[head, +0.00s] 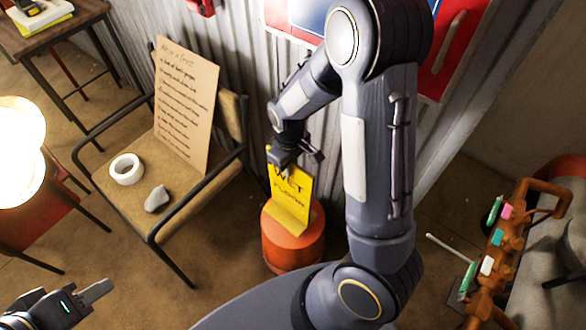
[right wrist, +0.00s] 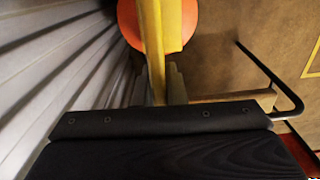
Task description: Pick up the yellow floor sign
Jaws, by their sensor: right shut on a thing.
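The yellow floor sign (head: 291,205), marked "WET FLOOR", stands roughly upright at the top of a round orange-red drum in the head view. In the right wrist view the sign (right wrist: 166,28) shows as a narrow yellow edge. My right gripper (head: 285,158) comes down from above and is shut on the sign's top edge. I cannot tell whether the sign's foot touches the drum. My left gripper (head: 98,291) is at the lower left, far from the sign, with no object visible in it. Its finger gap is unclear.
The orange-red drum (head: 292,246) stands by the corrugated wall (head: 232,60). A chair (head: 130,195) left of it bears a handwritten cardboard sheet (head: 186,108), a white tape roll (head: 127,169) and a grey stone (head: 157,199). Brown pipework (head: 507,240) with coloured tags stands right.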

